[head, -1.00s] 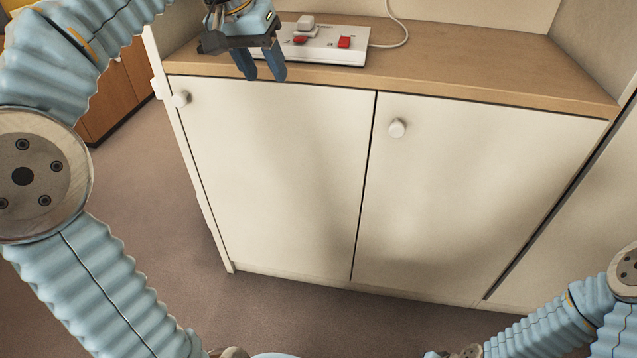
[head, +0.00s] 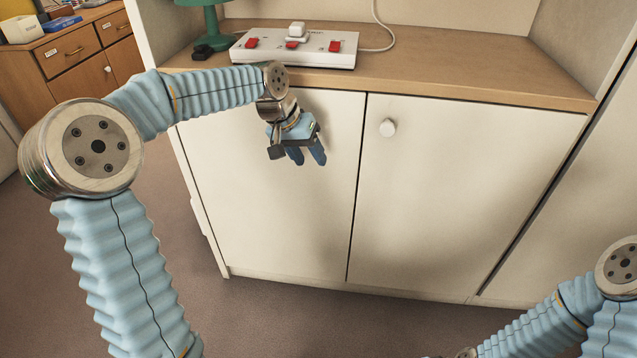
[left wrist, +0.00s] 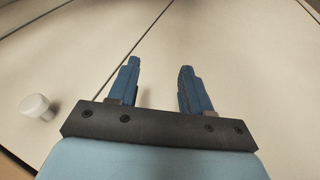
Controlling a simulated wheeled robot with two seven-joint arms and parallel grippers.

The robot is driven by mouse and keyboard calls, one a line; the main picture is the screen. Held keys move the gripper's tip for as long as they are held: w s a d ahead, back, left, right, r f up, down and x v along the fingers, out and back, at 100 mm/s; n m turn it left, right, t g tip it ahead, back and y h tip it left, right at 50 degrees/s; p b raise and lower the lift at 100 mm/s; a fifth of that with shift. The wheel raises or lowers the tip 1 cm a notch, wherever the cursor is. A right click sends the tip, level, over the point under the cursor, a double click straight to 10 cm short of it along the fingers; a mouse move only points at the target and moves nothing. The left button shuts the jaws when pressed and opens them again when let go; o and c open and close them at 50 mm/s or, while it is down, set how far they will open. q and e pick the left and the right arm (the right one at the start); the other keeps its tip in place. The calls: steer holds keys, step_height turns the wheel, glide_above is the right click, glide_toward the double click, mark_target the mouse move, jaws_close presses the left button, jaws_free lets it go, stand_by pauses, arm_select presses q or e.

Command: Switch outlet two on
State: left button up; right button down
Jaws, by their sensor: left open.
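A white outlet strip (head: 310,53) lies near the front edge of the wooden counter in the head view. Three red switches show on it: left (head: 252,43), middle (head: 291,45) and right (head: 335,46). A white plug (head: 296,31) stands in it behind the middle switch. Whether each switch is on or off I cannot tell. My left gripper (head: 309,157) is open and empty, below the counter edge in front of the left cabinet door. In the left wrist view its two blue fingers (left wrist: 157,88) are apart, with cabinet doors beyond. My right gripper is not in view.
The counter (head: 450,72) is clear right of the strip, apart from a white cord (head: 386,30). A green lamp base (head: 207,35) stands left of it. The cabinet doors have round knobs (head: 388,128). A brown drawer unit (head: 75,55) stands at far left.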

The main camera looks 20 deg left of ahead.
arm_select(q)
step_height(320, 180, down, 7)
steer(key=d, duration=0.2)
steer(key=shift+d+h, duration=0.4)
steer(key=shift+f, duration=0.15)
steer(key=s+d+f+g, duration=0.1)
steer(key=s+d+f, duration=0.2)
steer(key=f, duration=0.4)
steer(key=s+d+f+h, duration=0.1)
steer(key=s+d+f, duration=0.2)
steer(key=f, duration=0.4)
steer(key=s+d+f+g, duration=0.1)
steer(key=s+d+f, duration=0.2)
steer(key=f, duration=0.4)
steer(key=s+d+f, duration=0.1)
steer(key=s+f, duration=0.4)
steer(key=s, duration=0.3)
steer(key=s+d+f+n, duration=0.1)
steer(key=s+d+f, duration=0.1)
steer(key=s+f, duration=0.3)
steer(key=s, duration=0.2)
steer(key=shift+s+g+y, duration=0.3)
steer(key=shift+s+y, duration=0.1)
steer(key=shift+c, duration=0.2)
